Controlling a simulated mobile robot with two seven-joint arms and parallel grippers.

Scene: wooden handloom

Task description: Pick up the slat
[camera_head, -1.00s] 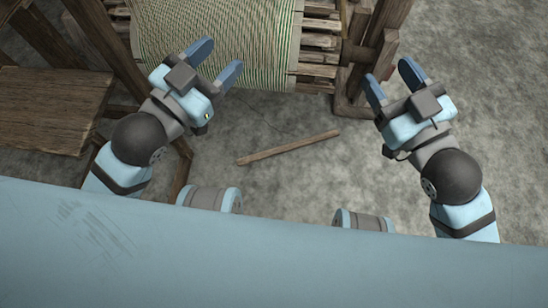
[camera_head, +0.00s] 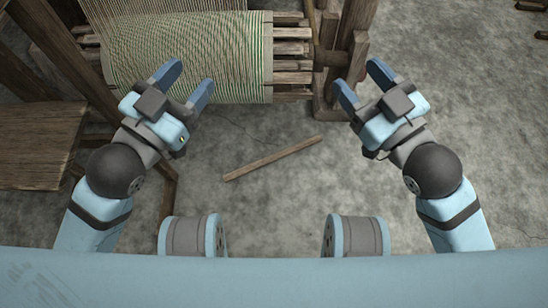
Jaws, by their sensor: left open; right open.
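The slat (camera_head: 272,158) is a thin, light-brown wooden strip. It lies on the grey floor in the middle of the head view, slanting up to the right, with nothing covering it. My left gripper (camera_head: 188,84) is open and empty, up and to the left of the slat, in front of the loom's cloth. My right gripper (camera_head: 362,85) is open and empty, up and to the right of the slat, near a loom post. Neither gripper touches the slat.
The wooden handloom (camera_head: 335,60) with green-striped cloth (camera_head: 235,50) stands at the top. A wooden bench (camera_head: 35,145) is at the left. The floor (camera_head: 290,200) around the slat is clear, and open floor extends to the right.

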